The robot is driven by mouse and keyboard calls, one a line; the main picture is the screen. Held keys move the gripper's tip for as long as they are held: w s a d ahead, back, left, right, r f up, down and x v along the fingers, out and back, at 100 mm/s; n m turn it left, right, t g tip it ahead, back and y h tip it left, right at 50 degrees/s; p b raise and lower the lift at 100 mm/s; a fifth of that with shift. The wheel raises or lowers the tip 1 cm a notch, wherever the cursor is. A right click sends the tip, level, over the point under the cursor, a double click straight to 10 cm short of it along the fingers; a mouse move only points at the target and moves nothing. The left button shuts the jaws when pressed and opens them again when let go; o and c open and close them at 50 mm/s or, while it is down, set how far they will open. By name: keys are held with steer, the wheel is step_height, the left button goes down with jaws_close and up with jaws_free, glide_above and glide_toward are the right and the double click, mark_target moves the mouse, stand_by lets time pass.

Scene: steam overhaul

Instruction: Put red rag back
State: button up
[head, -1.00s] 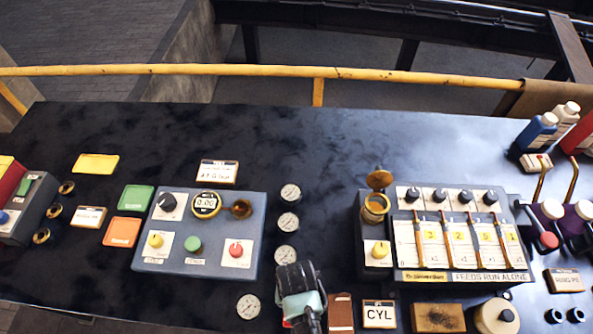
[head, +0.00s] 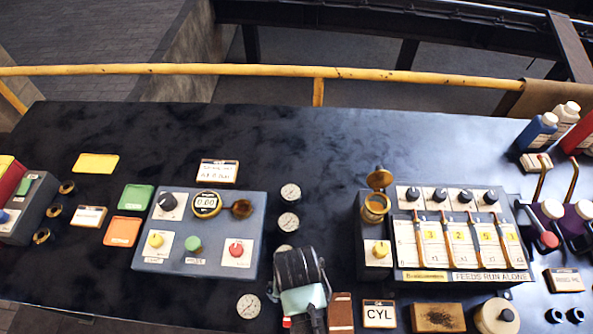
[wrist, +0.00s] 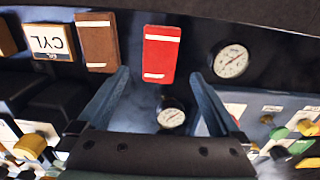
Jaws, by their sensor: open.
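The red rag (wrist: 161,54) is a flat red rectangle with white stripes near its ends, lying on the dark bench. In the head view only a red sliver (head: 287,321) shows, mostly hidden behind my arm. My gripper (wrist: 159,76) is open and empty, its two fingers apart below the rag in the wrist view. The rag lies beyond the fingertips, roughly in line with the gap between them. In the head view my gripper (head: 303,300) is over the near edge of the bench.
A brown rag (wrist: 97,42) lies beside the red one, then a CYL plate (head: 379,313). Round gauges (head: 248,306) lie on the other side. A control box (head: 200,230) with knobs and a lever box (head: 450,235) flank my arm. The far middle of the bench is clear.

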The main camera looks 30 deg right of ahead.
steer(key=w+a+r+n+t+h, duration=0.1)
steer(key=w+r+t, duration=0.55)
steer(key=r, duration=0.65)
steer(key=w+a+r+n+t, duration=0.1)
steer(key=w+r+t, duration=0.2)
steer(key=w+r, duration=0.75)
steer(key=w+r+n+t+h, duration=0.1)
steer(key=w+r+t, duration=0.45)
steer(key=r, duration=0.85)
steer(key=a+r+n+t, duration=0.1)
steer(key=a+r+t, duration=0.15)
steer(key=r, duration=0.65)
steer(key=a+r+n+t, duration=0.1)
steer(key=r+t, duration=0.2)
steer(key=r, duration=0.5)
steer(key=s+a+r+n+t+y, duration=0.1)
steer(key=s+a+r+t, duration=0.1)
steer(key=s+r, duration=0.4)
steer(key=s+a+r+t+y, duration=0.1)
steer(key=s+r+t, duration=0.4)
steer(key=r, duration=0.7)
steer(key=shift+s+a+r+n, duration=0.2)
steer(key=shift+s+a+n, duration=0.25)
steer(key=shift+a, duration=0.1)
